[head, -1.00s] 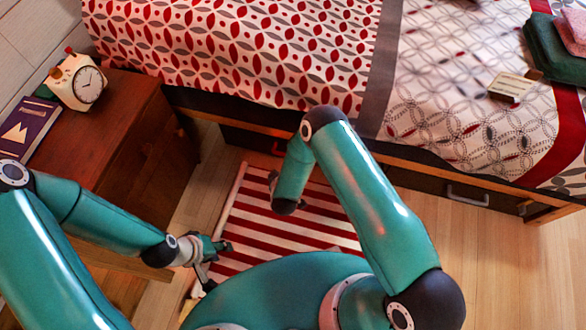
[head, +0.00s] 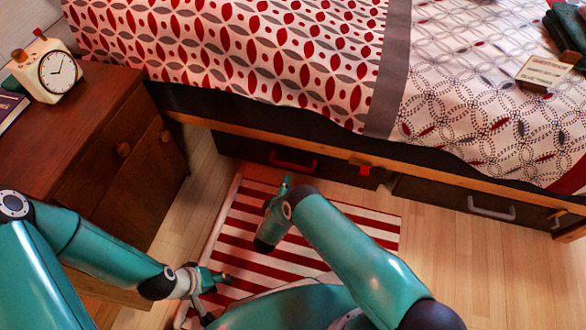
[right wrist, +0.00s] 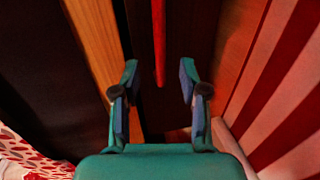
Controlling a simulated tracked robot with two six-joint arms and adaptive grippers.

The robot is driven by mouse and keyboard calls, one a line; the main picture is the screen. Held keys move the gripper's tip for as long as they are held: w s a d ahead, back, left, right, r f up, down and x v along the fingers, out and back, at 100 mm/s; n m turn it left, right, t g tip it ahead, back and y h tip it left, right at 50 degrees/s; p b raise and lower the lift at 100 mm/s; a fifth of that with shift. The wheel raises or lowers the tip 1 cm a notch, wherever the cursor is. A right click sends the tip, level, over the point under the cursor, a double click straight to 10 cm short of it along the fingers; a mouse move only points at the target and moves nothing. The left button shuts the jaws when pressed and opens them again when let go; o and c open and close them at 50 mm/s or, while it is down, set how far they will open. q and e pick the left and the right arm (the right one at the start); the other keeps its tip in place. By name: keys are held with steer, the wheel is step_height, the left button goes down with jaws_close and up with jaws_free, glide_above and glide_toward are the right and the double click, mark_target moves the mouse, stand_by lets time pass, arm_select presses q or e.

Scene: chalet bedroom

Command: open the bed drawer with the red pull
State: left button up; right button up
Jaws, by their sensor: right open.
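The drawer with the red pull has a dark front (head: 237,150) under the bed's wooden rail and looks closed. Its red pull (head: 293,162) is a horizontal bar, clear of my arm in the head view. My right gripper (head: 279,190) is just in front of it, partly hidden by its own arm. In the right wrist view, the right gripper (right wrist: 158,74) is open and empty; the red pull (right wrist: 159,42) lies just ahead, lined up with the gap between the fingers. My left gripper (head: 215,296) is open and empty above the striped rug.
A second drawer with a grey pull (head: 491,208) is further right. A wooden nightstand (head: 108,165) with a clock (head: 50,70) stands left. A red-striped rug (head: 360,222) lies before the drawer.

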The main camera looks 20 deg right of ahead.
mark_target(293, 167)
steer(key=b+x, duration=0.3)
steer(key=x, duration=0.6)
steer(key=shift+w+d+f, duration=0.1)
steer(key=shift+w+f, duration=0.05)
steer(key=shift+f, duration=0.05)
steer(key=shift+w+d+b, duration=0.25)
steer(key=shift+w+b, duration=0.1)
steer(key=shift+w, duration=0.05)
jaws_close()
